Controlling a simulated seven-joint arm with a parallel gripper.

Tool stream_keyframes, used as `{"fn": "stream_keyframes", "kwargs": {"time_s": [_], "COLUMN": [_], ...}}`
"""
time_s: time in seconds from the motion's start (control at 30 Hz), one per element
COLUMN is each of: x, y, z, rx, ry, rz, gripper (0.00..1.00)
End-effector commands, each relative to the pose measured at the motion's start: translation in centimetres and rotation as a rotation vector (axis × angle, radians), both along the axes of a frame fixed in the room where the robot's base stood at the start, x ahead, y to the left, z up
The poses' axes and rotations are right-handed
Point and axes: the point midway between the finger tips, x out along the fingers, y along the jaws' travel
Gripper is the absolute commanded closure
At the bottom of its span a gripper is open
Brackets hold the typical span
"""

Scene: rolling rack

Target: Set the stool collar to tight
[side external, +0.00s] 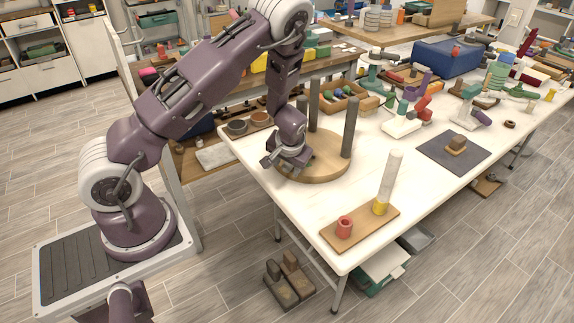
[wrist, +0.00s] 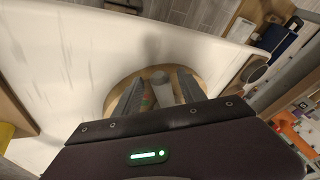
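The stool stands upside down on the white table, its round wooden seat (side external: 325,165) flat and its dark grey legs pointing up. My gripper (side external: 287,162) is low over the left part of the seat, pointing down. In the wrist view my gripper (wrist: 160,92) has its two dark fingers spread around a grey round post (wrist: 162,88), which looks like a stool leg seen from above. A small green and orange marking (wrist: 148,99) shows beside the post, near the left finger. Whether it belongs to the collar I cannot tell; the fingers hide part of it.
A wooden board (side external: 358,228) to the right holds a red cup-like piece (side external: 344,227) and a pale post (side external: 390,178) with a yellow base. A tray of coloured balls (side external: 338,101) lies behind the stool. The table's front left edge is near my gripper.

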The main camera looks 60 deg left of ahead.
Motion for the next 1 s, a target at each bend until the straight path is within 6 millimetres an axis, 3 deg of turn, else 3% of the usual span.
{"fn": "stream_keyframes", "kwargs": {"time_s": [0.03, 0.23, 1.0], "x": [0.00, -0.01, -0.02], "y": [0.00, -0.02, -0.03], "z": [0.01, 0.02, 0.06], "rx": [0.000, 0.000, 0.000], "ry": [0.000, 0.000, 0.001], "rz": [0.000, 0.000, 0.000], "gripper": [0.62, 1.00, 1.00]}}
